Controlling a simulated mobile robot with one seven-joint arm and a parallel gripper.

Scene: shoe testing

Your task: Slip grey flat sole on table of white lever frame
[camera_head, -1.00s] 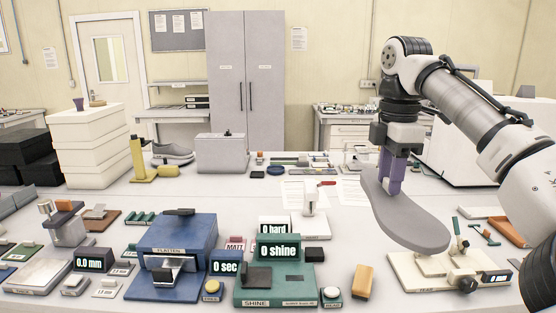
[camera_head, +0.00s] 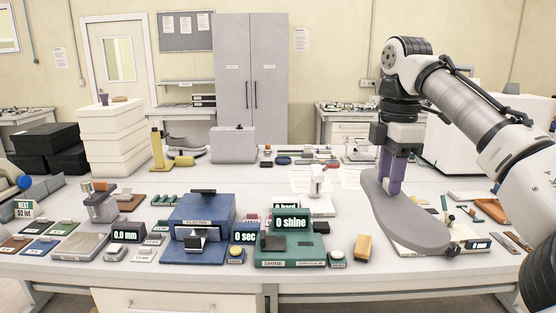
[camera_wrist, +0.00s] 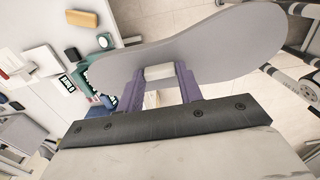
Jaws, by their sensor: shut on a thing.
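The grey flat sole (camera_head: 408,222) hangs tilted from my gripper (camera_head: 390,180), above the right part of the bench. My purple fingers are shut on it near its upper end. In the wrist view the sole (camera_wrist: 230,45) spans the top of the picture, across the fingertips of my gripper (camera_wrist: 160,78). The white lever frame (camera_head: 317,184) stands to the left of the sole, behind the green shine device. Its lower part and its table are mostly hidden by that device's display.
The green shine device (camera_head: 290,250) and blue platen press (camera_head: 197,225) stand at the front middle. A yellow-orange block (camera_head: 363,248) lies left of the sole. A cream device (camera_head: 462,236) with a small display sits partly hidden behind the sole. Papers lie behind the frame.

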